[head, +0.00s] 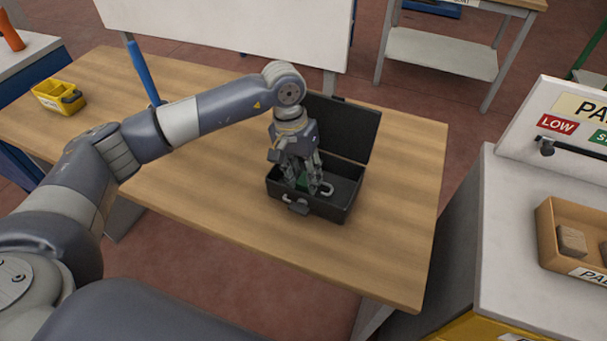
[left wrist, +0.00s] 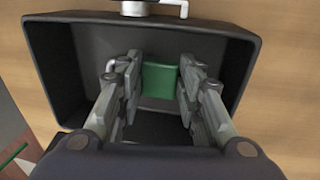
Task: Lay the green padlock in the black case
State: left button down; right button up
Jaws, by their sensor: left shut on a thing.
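The black case (head: 341,207) stands open on the wooden table, its lid (head: 345,128) raised at the back. In the left wrist view the case wall (left wrist: 50,55) surrounds the fingers. My left gripper (head: 304,185) points down into the case and is shut on the green padlock (head: 303,182). The padlock's green body also shows between the fingertips in the left wrist view (left wrist: 158,80). A metal shackle end shows beside the fingers. I cannot tell whether the padlock touches the case floor. My right gripper is not in view.
The wooden table (head: 400,235) is clear around the case. A yellow bin (head: 50,97) sits at the table's far left, and a blue post (head: 143,72) stands at the back edge. A grey machine with a cardboard tray (head: 550,245) is at the right.

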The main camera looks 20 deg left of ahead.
pick_arm(q)
jog(key=c, duration=1.1)
grip_release()
jog(key=shift+f, duration=0.1)
jog(key=shift+r+p, duration=0.25)
jog(key=shift+p, duration=0.1)
jog(key=shift+a+r+b, duration=0.1)
jog(key=shift+r+b, duration=0.2)
jog(key=shift+b, duration=0.05)
notch_tip(320, 180, up, 11)
jog(key=a+b, duration=0.1)
jog(key=b, duration=0.2)
jog(key=shift+a, duration=0.4)
jog(key=shift+r, duration=0.1)
